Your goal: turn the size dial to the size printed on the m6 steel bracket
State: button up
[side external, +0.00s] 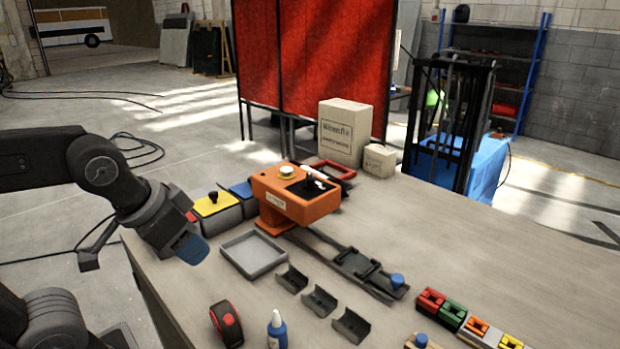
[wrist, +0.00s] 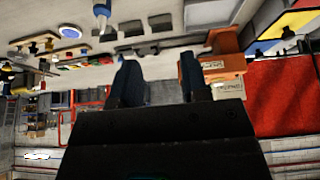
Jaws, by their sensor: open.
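An orange machine (side external: 290,207) stands on the bench. On its top are a round white-and-yellow dial-like part (side external: 287,172) and a black lever part (side external: 307,187); no size marks are readable. Three dark angled brackets (side external: 291,278) (side external: 319,301) (side external: 351,325) lie in a row in front of it. No print on them is legible, so I cannot tell which is m6. My gripper (side external: 193,249) is in the air left of the machine and the tray, apart from both. In the wrist view its jaws (wrist: 158,70) are apart with nothing between them.
An empty grey tray (side external: 227,248) lies between my gripper and the brackets. Yellow-topped (side external: 213,206) and blue boxes stand behind it. A dark rail fixture with a blue knob (side external: 397,281), a tape measure (side external: 226,324), a blue bottle (side external: 277,332) and coloured blocks (side external: 453,313) are nearby. Cartons (side external: 345,132) stand behind.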

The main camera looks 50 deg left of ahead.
jog(key=w+a+r+n+g, duration=0.1)
jog(key=w+r+n, duration=0.1)
jog(key=w+r, duration=0.45)
jog(key=w+a+r+n+g, duration=0.2)
jog(key=w+r+n, duration=0.1)
jog(key=w, duration=0.7)
jog(key=w+a+r+n+g, duration=0.1)
jog(key=w+r+n, duration=0.1)
jog(key=w+r, duration=0.45)
jog(key=n+g, duration=0.2)
jog(key=n, duration=0.1)
send_near(310, 176)
notch_tip(310, 176, down, 9)
jog(key=shift+s+f, duration=0.15)
jog(key=shift+f, duration=0.05)
grip_shut()
